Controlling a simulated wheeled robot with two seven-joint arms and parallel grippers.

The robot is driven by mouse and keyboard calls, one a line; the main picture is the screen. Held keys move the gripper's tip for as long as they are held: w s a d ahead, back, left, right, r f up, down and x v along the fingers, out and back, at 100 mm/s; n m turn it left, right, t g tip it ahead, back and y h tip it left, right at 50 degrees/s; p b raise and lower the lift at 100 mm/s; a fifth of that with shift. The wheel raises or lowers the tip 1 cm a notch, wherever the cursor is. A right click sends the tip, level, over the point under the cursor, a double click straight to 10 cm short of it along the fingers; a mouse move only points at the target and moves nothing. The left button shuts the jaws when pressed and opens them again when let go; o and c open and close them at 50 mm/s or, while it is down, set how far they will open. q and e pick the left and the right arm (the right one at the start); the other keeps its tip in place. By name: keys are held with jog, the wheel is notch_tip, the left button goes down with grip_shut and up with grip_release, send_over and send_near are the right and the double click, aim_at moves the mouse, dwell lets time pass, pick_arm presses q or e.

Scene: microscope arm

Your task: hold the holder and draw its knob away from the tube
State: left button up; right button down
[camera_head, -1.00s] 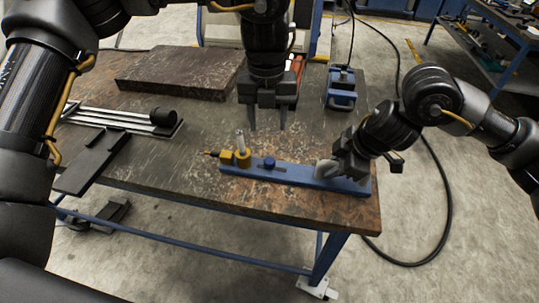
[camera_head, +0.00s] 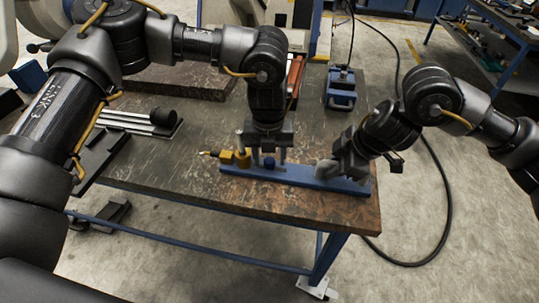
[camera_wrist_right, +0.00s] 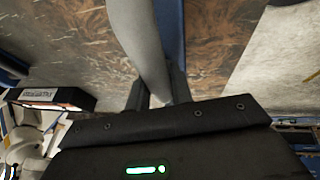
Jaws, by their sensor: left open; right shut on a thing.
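The holder (camera_head: 300,176) is a long blue bar lying on the table near its front edge. A dark blue round knob (camera_head: 269,163) sits on top of it. A yellow block (camera_head: 241,159) with a brass tip pointing left stands at its left end; a short pale upright tube (camera_head: 240,142) shows above the block. My left gripper (camera_head: 269,160) is open, pointing down, with a finger on each side of the knob; contact cannot be told. My right gripper (camera_head: 335,168) is shut on the grey curved part (camera_wrist_right: 148,45) at the holder's right end.
The worn table (camera_head: 190,165) has bare room left of the holder. A dark slab (camera_head: 185,80) lies at the back. Metal rods (camera_head: 125,120) lie on the left, and a blue device (camera_head: 342,90) stands at the back right.

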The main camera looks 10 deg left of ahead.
jog(key=shift+r, duration=0.1)
pick_arm(q)
grip_shut()
jog(key=shift+d, duration=1.85)
grip_release()
jog(key=shift+a, duration=0.1)
pick_arm(e)
jog(key=shift+a, duration=0.1)
pick_arm(q)
jog(key=shift+r, duration=0.1)
notch_tip(320, 180, up, 12)
jog(key=shift+a, duration=0.1)
